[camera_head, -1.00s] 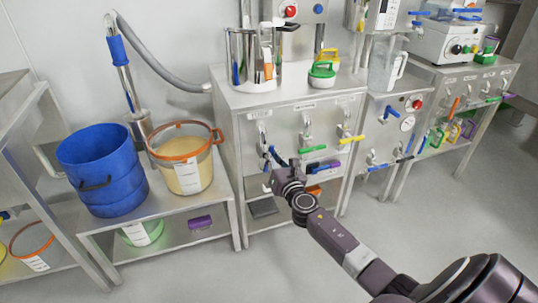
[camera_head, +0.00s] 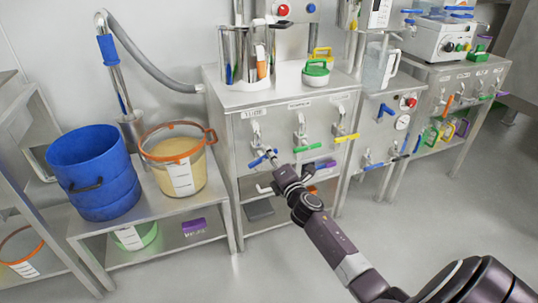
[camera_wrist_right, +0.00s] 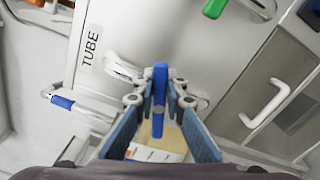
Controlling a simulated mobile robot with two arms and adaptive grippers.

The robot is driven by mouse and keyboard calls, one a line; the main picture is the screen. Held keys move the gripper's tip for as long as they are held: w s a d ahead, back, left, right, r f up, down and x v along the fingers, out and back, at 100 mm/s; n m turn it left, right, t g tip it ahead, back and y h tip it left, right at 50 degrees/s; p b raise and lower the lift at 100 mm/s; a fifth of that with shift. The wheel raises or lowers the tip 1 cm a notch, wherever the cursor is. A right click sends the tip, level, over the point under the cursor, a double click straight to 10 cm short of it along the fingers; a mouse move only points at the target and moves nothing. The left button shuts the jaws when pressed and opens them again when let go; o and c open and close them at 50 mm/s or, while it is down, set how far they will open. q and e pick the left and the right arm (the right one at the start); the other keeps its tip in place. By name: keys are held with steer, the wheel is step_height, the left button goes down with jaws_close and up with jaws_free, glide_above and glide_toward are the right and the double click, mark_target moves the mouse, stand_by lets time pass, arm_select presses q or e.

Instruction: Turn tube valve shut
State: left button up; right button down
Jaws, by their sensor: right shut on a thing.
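The tube valve has a blue lever (camera_head: 257,161) below a label at the left of the steel cabinet's front. In the right wrist view the lever (camera_wrist_right: 160,88) stands between my finger pads, near the TUBE label (camera_wrist_right: 90,46). My right gripper (camera_head: 273,164) is at the lever in the head view. In the right wrist view my right gripper (camera_wrist_right: 160,105) is shut on the lever. The gripper partly hides the lever and the valve body behind it. My left gripper is not in view.
A green-handled valve (camera_head: 306,148) and a yellow-handled valve (camera_head: 345,138) sit to the right on the same panel. A blue bucket (camera_head: 92,175) and an orange-rimmed tub (camera_head: 180,178) stand on the low table at left. Open floor (camera_head: 400,235) lies in front.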

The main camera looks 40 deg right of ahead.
steer(key=m, duration=0.2)
steer(key=shift+d+f+m, duration=0.1)
steer(key=shift+f+m, duration=0.45)
steer(key=shift+m, duration=0.65)
steer(key=c, duration=2)
jaws_free()
steer(key=shift+o, duration=0.2)
steer(key=shift+s, duration=0.1)
steer(key=v, duration=1.2)
